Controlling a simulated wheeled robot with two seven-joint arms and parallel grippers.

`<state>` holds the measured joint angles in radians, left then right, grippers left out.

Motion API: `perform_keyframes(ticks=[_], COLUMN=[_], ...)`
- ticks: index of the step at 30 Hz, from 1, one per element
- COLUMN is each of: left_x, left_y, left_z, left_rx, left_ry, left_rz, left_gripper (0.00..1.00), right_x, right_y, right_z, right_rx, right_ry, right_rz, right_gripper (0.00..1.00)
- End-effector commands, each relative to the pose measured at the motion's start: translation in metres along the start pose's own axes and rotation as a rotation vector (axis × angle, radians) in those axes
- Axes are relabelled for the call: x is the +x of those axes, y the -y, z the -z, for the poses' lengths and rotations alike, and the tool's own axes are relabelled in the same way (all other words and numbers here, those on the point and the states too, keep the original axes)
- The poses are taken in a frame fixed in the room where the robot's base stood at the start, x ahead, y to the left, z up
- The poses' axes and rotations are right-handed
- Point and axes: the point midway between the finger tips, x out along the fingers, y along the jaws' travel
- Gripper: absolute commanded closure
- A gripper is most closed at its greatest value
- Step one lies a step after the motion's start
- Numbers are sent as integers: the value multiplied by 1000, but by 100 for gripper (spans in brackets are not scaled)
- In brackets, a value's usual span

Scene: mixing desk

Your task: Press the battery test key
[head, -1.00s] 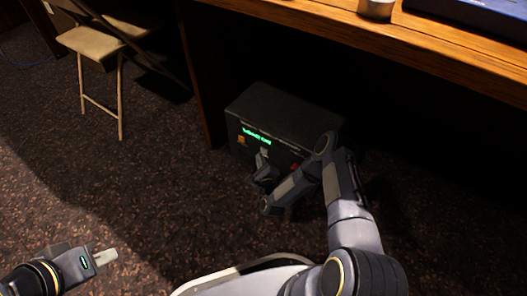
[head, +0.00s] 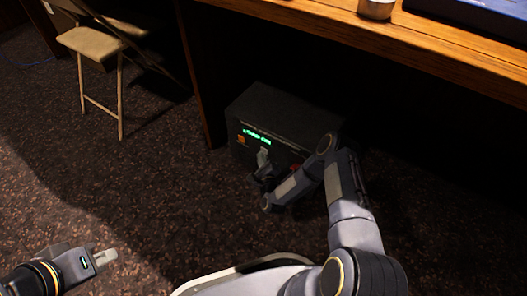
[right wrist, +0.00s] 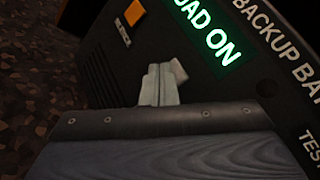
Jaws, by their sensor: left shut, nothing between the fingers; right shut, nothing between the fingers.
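The black backup battery box (head: 285,115) stands on the carpet under the desk; it also shows in the right wrist view (right wrist: 105,65). Its green display (head: 257,136) reads "LOAD ON" in the right wrist view (right wrist: 208,35). A pale key (right wrist: 178,71) shows just behind my right fingertips. My right gripper (head: 263,157) is shut and empty at the box's front, its tips (right wrist: 158,84) overlapping the key. I cannot tell whether they touch or press it. My left gripper (head: 106,256) is shut and empty over the carpet at lower left.
An orange button (head: 241,140) sits left of the key and a red one (head: 295,168) to its right, partly behind my right arm. The wooden desk (head: 330,22) overhangs the box. A folding chair (head: 90,42) stands at left; carpet between is clear.

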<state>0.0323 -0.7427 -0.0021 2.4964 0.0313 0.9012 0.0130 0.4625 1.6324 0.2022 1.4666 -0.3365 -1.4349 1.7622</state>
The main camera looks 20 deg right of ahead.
Motion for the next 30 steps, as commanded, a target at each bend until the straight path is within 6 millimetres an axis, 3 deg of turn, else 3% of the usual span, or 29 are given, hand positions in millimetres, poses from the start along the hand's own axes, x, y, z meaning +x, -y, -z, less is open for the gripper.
perform_keyframes(ticks=[30], left_x=[0], left_y=[0], left_z=[0], left_rx=[0], left_ry=[0], left_rz=[0], left_gripper=[100], right_x=[4], right_y=[3], right_z=[3], right_rx=[0], right_ry=[-1], right_rz=[1], right_gripper=[100])
